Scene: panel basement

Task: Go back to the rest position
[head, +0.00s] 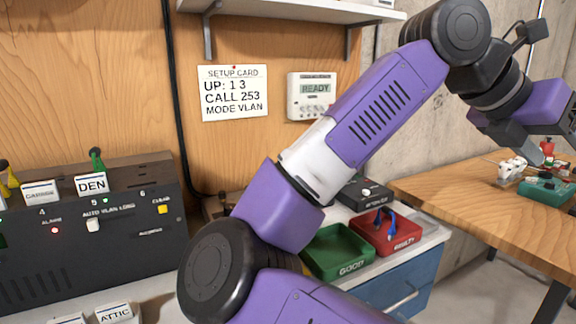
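My arm reaches from the bottom middle up to the top right. My gripper (545,150) is at the right edge, above the wooden table (440,190). Its fingers are small and partly hidden, so I cannot tell whether it is open or shut, or whether it holds anything. Close below it are a green block-like item (545,192), some white pieces (512,170) and a small red item (547,146); I cannot tell whether it touches the red one.
A green tray (338,250) and a red tray (386,232) marked FAULTY, holding a blue item, sit on the blue-drawered bench behind my arm. A shelf (290,10) overhangs the wall, with a setup card (233,94).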

